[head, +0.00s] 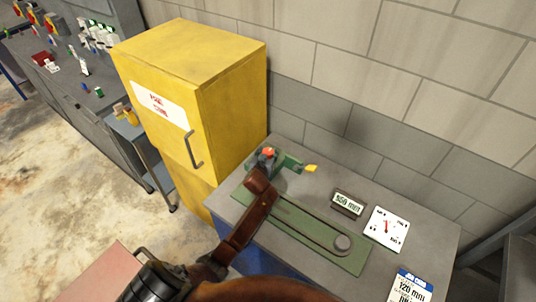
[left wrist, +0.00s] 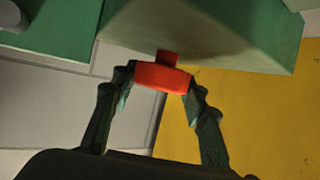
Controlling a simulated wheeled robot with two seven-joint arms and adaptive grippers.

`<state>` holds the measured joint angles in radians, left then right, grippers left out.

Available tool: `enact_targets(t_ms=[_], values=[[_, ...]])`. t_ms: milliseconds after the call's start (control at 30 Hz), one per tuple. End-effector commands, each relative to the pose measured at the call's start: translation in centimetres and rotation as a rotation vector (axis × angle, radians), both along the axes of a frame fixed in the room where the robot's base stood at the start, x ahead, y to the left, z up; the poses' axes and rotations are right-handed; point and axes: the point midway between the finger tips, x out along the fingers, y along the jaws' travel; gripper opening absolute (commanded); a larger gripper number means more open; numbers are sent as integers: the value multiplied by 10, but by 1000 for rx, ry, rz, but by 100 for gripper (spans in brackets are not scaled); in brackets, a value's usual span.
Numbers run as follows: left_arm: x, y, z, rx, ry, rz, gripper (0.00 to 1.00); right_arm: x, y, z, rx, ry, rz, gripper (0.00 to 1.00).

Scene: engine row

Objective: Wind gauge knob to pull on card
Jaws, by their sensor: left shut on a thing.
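The red knob (head: 268,152) sits on a green device at the back left of the grey bench. In the left wrist view the red knob (left wrist: 163,77) is between my two fingers, on a short red stem against a green body. My left gripper (left wrist: 161,84) is shut on it; in the head view my left gripper (head: 266,164) is at the device, partly hidden by my brown wrist. A card (head: 410,288) at the bench's front right reads "120 mm" on its visible part. A dark readout (head: 348,203) appears to show 950 mm. My right gripper is not in view.
A white dial (head: 386,228) with a red pointer stands right of the readout. A yellow cabinet (head: 225,95) stands close on the left. A tiled wall is behind.

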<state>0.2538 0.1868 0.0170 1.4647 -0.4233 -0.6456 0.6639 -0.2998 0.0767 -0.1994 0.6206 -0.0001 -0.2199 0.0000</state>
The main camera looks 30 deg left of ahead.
Motion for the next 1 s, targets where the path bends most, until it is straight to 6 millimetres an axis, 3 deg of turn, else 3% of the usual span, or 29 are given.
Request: enact_targets(t_ms=[433,467,500,733,1000], values=[[0,0,2,1,-2,42,16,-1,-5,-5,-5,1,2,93],[0,0,2,1,-2,42,41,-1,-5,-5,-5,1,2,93],[0,0,2,1,-2,42,44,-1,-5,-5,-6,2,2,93],[0,0,1,1,-1,42,59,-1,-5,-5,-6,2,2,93],[-1,0,1,1,-1,42,59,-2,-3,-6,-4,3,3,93]])
